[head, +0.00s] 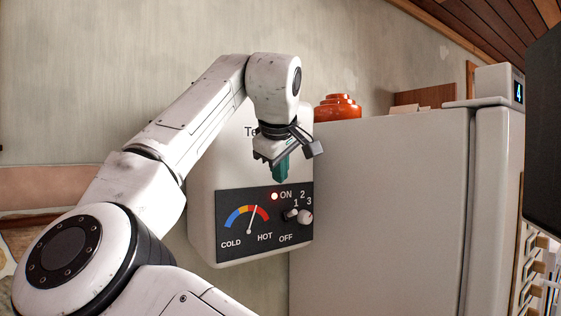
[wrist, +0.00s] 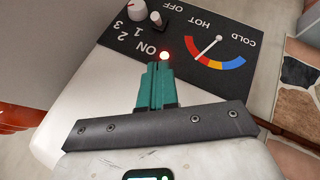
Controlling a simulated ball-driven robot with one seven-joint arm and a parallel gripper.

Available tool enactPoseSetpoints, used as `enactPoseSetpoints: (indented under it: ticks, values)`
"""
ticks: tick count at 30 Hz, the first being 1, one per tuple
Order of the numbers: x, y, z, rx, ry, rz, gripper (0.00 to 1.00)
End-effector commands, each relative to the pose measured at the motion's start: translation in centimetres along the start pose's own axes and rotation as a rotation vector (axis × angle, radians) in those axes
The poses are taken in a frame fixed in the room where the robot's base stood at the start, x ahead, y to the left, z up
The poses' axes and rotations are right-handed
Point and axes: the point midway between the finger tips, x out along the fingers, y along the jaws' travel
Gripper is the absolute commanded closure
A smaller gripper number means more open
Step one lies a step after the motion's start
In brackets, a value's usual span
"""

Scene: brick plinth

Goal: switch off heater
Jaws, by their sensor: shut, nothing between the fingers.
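The heater (head: 203,205) is a white box on the wall with a dark control panel (head: 228,200); its body also shows in the wrist view (wrist: 95,85). The panel has a COLD–HOT gauge (head: 249,218), its needle pointing up towards the orange-red part. A red light (head: 275,196) glows beside ON. Near OFF are a small dark switch with a pale tip (head: 290,214) and a white knob (head: 306,217), the knob beside the numbers 1, 2, 3. My gripper (head: 280,178), with teal fingers, is shut and empty in front of the panel's top edge. In the wrist view its tips (wrist: 157,68) appear just below the glowing light (wrist: 165,55).
A large pale fridge (head: 380,210) stands close to the heater's right side. Orange stacked dishes (head: 338,107) and a white device with a blue display (head: 498,85) sit on top. The wall (head: 120,75) is bare at the left.

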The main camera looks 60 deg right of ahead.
Motion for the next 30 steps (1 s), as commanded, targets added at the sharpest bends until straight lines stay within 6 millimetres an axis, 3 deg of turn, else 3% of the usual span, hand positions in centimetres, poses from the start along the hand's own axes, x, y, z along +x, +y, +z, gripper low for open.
enactPoseSetpoints:
  ticks: [8,12,18,30]
  values:
    - [5.3,0.1,0.0,0.0,-0.002,-0.001,1.0]
    - [6.7,0.0,1.6,0.003,0.0,0.0,1.0]
    - [7.7,0.0,2.7,0.001,0.0,0.0,1.0]
    - [7.9,0.0,2.8,0.0,0.001,0.001,1.0]
